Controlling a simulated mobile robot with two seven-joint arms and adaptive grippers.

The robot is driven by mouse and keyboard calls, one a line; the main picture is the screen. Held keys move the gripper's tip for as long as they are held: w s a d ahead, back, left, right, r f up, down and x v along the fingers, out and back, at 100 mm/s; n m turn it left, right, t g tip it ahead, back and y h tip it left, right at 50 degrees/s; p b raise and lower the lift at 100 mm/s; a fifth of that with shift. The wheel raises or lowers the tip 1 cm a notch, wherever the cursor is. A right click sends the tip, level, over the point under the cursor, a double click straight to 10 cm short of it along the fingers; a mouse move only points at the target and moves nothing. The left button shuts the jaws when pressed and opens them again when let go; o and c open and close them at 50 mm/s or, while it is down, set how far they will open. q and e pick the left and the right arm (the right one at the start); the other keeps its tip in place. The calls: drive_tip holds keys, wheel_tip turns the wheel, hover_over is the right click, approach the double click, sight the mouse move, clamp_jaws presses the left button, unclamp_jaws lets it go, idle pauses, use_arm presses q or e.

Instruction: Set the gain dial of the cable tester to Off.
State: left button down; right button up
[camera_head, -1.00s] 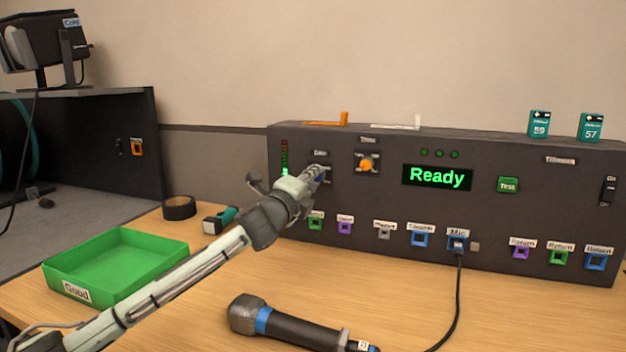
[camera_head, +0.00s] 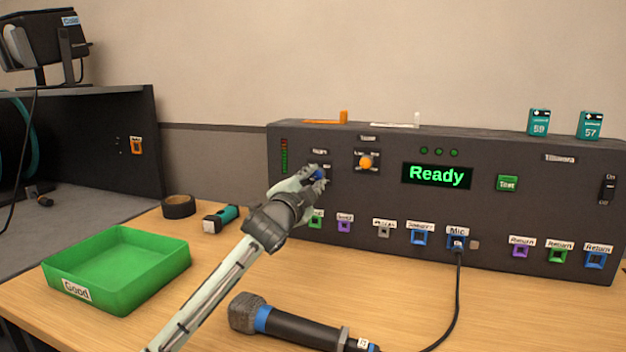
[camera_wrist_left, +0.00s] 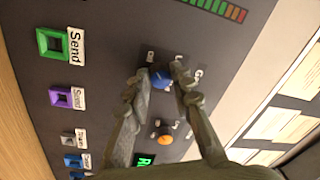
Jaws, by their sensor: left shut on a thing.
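The dark grey cable tester (camera_head: 480,225) stands at the back of the table with a green "Ready" display. Its gain dial is a small blue knob (camera_head: 319,173) on the left of the front panel. My left gripper (camera_head: 314,178) is at the panel, shut on this knob. In the left wrist view the blue knob (camera_wrist_left: 161,77) sits between the two fingertips (camera_wrist_left: 160,72). A label starting with "G" lies beside it. The fingers hide part of the dial markings, and I cannot read the knob's setting. My right gripper is not in view.
An orange knob (camera_head: 366,162) sits to the right of the gain dial. Coloured sockets run below, with a cable in Mic (camera_head: 458,243). A microphone (camera_head: 290,325), green tray (camera_head: 115,270) and black tape roll (camera_head: 179,206) are on the table.

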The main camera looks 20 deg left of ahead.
use_arm(q)
drive_tip(key=shift+n, duration=0.3)
drive_tip(key=c, duration=1.3)
unclamp_jaws()
drive_tip(key=s, duration=0.8)
drive_tip(key=s+f, duration=0.1)
drive_tip(key=s, duration=0.3)
drive_tip(key=shift+a, duration=0.15)
